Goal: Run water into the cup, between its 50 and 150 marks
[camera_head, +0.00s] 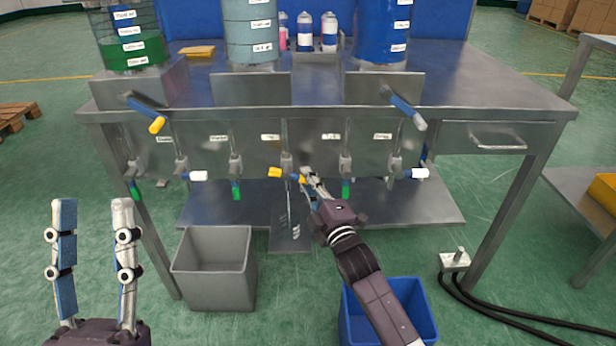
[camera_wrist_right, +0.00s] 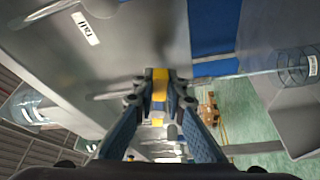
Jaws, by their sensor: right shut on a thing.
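My right gripper (camera_head: 306,178) is shut on the yellow and blue handle (camera_head: 275,172) of a middle tap under the bench. In the right wrist view, a yellow part (camera_wrist_right: 160,85) sits between its two fingers. Below this tap, a faint clear shape with pale marks (camera_head: 283,224) shows above the lower shelf; it may be the cup. I cannot read its marks or tell whether water is in it or running. My left gripper (camera_head: 92,208) is open and empty at the lower left, away from the bench.
Several other taps with green or white handles line the bench front. Large tanks (camera_head: 251,32) stand on the bench (camera_head: 480,85). A grey bin (camera_head: 214,265) and a blue bin (camera_head: 420,305) stand on the floor. A pedal (camera_head: 455,260) with cables lies at the right.

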